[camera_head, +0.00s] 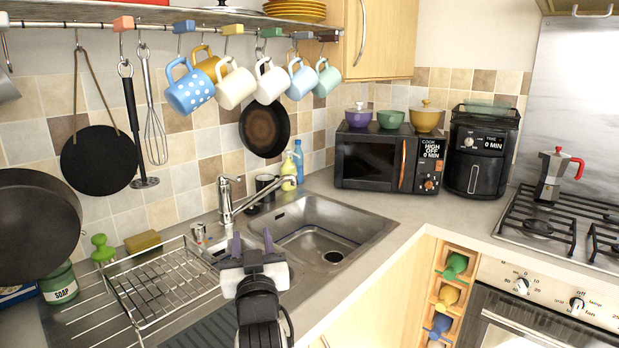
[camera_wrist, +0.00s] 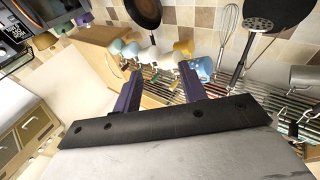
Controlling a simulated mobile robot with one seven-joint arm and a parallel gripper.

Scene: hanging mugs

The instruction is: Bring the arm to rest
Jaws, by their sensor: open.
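My gripper (camera_head: 252,243) is open and empty, held over the sink unit in the head view. Its two purple fingers stand apart with nothing between them; they also show in the wrist view (camera_wrist: 153,92). Several mugs hang in a row from the rail above the sink: a blue dotted mug (camera_head: 190,92), a mustard mug (camera_head: 208,66), a cream mug (camera_head: 236,88), a white mug (camera_head: 271,82), a light blue mug (camera_head: 302,82) and a mint mug (camera_head: 327,80). My gripper is below them and apart from them.
A dish rack (camera_head: 165,283) stands left of my gripper, and the faucet (camera_head: 228,202) rises just behind it. The sink basin (camera_head: 325,238) is empty. A black microwave (camera_head: 385,160) stands at the back right. Dark pans (camera_head: 98,162) hang on the left wall.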

